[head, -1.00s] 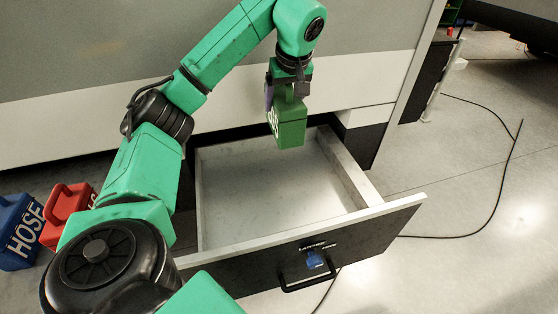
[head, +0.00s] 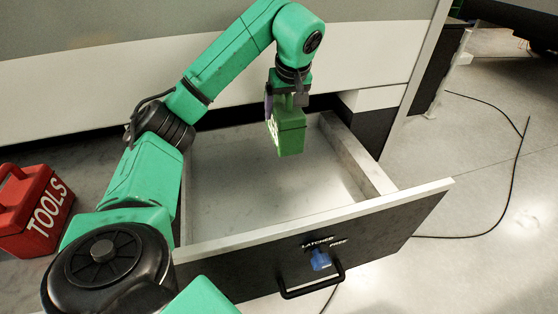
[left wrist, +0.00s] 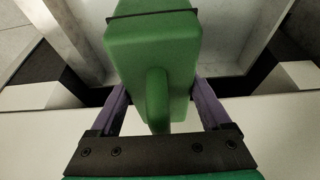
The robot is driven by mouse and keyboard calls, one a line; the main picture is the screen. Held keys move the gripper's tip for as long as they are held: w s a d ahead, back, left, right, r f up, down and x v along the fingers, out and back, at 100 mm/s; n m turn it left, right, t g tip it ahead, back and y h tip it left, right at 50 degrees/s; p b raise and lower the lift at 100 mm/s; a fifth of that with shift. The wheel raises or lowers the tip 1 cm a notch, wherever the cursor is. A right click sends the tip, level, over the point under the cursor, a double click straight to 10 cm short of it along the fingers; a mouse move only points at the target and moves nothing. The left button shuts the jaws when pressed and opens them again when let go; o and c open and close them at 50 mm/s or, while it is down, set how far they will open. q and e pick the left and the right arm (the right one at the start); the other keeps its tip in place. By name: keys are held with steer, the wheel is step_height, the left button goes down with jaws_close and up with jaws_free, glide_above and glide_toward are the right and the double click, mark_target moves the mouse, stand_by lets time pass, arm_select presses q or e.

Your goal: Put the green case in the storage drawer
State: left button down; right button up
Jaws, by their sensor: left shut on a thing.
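The green case (head: 289,135) hangs from my left gripper (head: 285,104), over the back part of the open storage drawer (head: 335,214). In the left wrist view the green case (left wrist: 153,55) is between the two purple fingers of my left gripper (left wrist: 160,108), which is shut on it. The drawer is pulled out from the caravan side and its visible floor is bare. Whether the case's underside touches the drawer floor cannot be told, but it looks held above it. My right gripper is not in view.
A red tools case (head: 38,212) stands on the floor at the left. The drawer front has a black handle (head: 312,284) and a blue latch knob (head: 320,260). A black cable (head: 512,180) lies on the open floor at the right.

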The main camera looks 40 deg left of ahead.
arm_select(q)
step_height(320, 180, down, 4)
steer(key=shift+s+d+b, duration=0.15)
steer(key=shift+b, duration=0.4)
step_height(320, 180, down, 13)
steer(key=p, duration=0.3)
steer(key=shift+f, duration=0.1)
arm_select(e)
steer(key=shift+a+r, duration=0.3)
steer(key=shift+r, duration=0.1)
arm_select(q)
steer(key=shift+f, duration=0.15)
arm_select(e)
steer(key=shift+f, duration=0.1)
arm_select(q)
jaws_free()
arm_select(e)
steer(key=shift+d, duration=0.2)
